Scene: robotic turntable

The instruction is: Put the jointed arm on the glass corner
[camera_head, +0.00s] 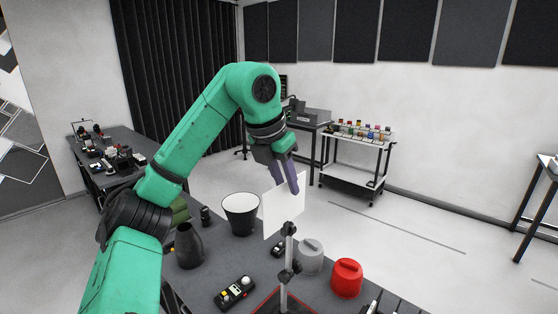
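A grey jointed arm (288,255) with dark knuckles stands upright at the front of the dark table, over a red-edged base (262,304). A flat white panel (275,218), perhaps the glass, stands upright just behind the jointed arm's top. I cannot tell whether the two touch. My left gripper (291,188) points down, its purple fingers overlapping the panel's upper right part in the picture. The fingers look close together. Whether they grip the panel's edge is unclear. My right gripper is out of view.
A white cart (350,175) with small bottles stands behind, across open floor.

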